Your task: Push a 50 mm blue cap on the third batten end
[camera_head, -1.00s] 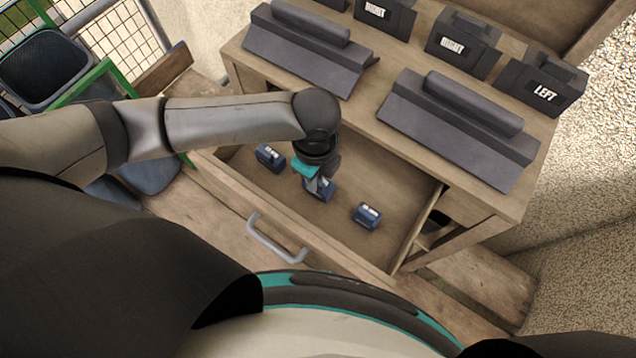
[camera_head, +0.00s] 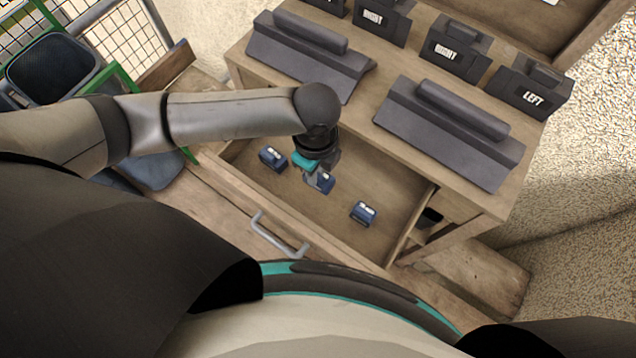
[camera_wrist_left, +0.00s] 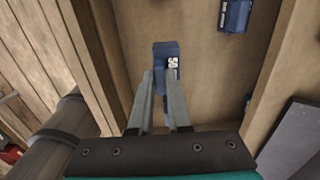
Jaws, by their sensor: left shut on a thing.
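My left gripper (camera_head: 314,172) is over the open drawer, pointing down. It is shut on a blue cap (camera_head: 322,182). In the left wrist view the two fingers of the left gripper (camera_wrist_left: 161,88) hold this blue cap (camera_wrist_left: 166,50), which has a white mark on its side. A second blue cap (camera_head: 273,158) lies in the drawer to the left, and a third blue cap (camera_head: 363,213) lies to the right. One loose blue cap also shows in the wrist view (camera_wrist_left: 235,14). My right gripper and the batten ends are not in view.
The drawer (camera_head: 262,215) with a metal handle (camera_head: 278,238) is pulled out of a wooden bench (camera_head: 375,125). Grey ridge pieces (camera_head: 310,50) (camera_head: 450,130) and dark boxes labelled RIGHT (camera_head: 455,50) and LEFT (camera_head: 530,92) stand on top. Chairs (camera_head: 55,68) stand at the left.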

